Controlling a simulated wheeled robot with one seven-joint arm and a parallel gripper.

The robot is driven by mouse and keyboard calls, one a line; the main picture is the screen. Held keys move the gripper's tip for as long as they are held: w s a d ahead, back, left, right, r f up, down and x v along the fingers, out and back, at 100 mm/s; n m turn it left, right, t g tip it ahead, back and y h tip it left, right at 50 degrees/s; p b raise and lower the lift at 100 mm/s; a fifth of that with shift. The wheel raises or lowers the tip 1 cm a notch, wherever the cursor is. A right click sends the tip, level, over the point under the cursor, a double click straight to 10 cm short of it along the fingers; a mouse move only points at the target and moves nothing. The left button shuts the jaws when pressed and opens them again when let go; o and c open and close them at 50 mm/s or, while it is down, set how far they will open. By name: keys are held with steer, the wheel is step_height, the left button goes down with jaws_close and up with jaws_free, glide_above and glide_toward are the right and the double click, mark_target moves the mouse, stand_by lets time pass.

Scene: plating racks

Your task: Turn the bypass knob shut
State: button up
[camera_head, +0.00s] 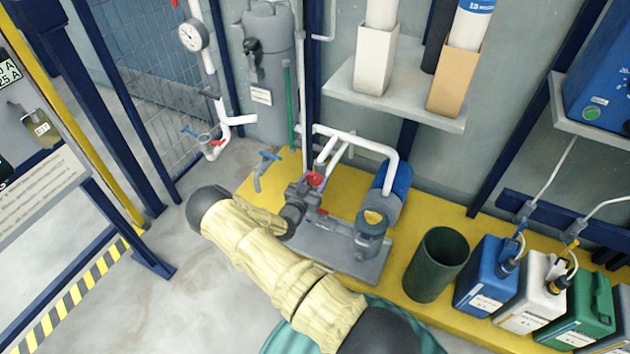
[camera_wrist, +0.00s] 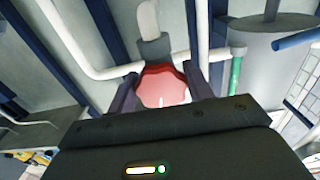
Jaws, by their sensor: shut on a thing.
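The red bypass knob (camera_wrist: 163,87) sits on the white pipework, between the two dark fingers of my gripper (camera_wrist: 160,92) in the wrist view. My gripper is shut on the knob, one finger on each side of its rim. In the head view the red knob (camera_head: 316,179) shows just beyond my gripper (camera_head: 302,188), above the pump base. My arm, in a yellow sleeve, reaches up to it from the lower right and hides part of the pipework. A small white mark shows on the knob's face in the wrist view.
A blue pump (camera_head: 391,190) stands right of the knob. A tall grey tank (camera_head: 268,75) and blue-handled valves are behind and left. A dark green bin (camera_head: 436,265) and several canisters stand on the yellow platform to the right. The floor at left is clear.

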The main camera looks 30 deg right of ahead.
steer(key=shift+n+b, duration=0.35)
steer(key=shift+n, duration=1.35)
steer(key=o, duration=1)
steer(key=shift+s+a, duration=0.1)
steer(key=p+v, duration=0.3)
steer(key=v, duration=1.4)
steer(key=shift+s+a+p, duration=0.1)
steer(key=shift+s+p, duration=0.05)
steer(key=shift+p, duration=0.15)
